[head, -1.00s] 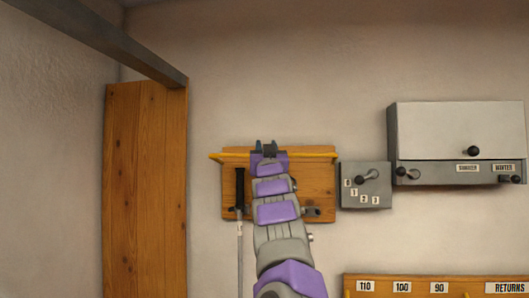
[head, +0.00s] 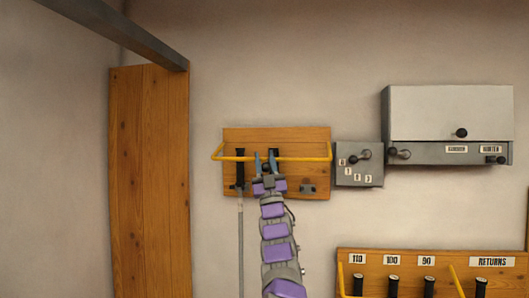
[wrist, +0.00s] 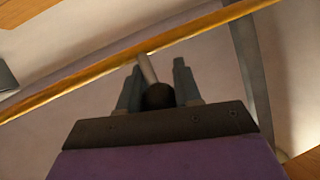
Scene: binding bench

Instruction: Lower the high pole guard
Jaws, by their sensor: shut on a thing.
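The guard is a yellow bar (head: 300,159) across a wooden board (head: 310,141) on the wall. Its end arms slope up to the board, and its front bar crosses the board at about mid-height. My gripper (head: 266,164) is shut on the guard's dark round knob (wrist: 158,96), whose short grey stem (wrist: 147,68) reaches the yellow bar in the wrist view (wrist: 90,77). A pole with a black handle (head: 240,166) hangs upright at the board's left, behind the bar. My gripper and arm hide part of the board's middle.
A grey box with a lever (head: 359,174) sits just right of the board. A grey cabinet (head: 450,113) is beyond it. A wooden returns rack (head: 440,262) with black handles is at lower right. A wooden panel (head: 150,180) and an overhead beam (head: 120,33) are at left.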

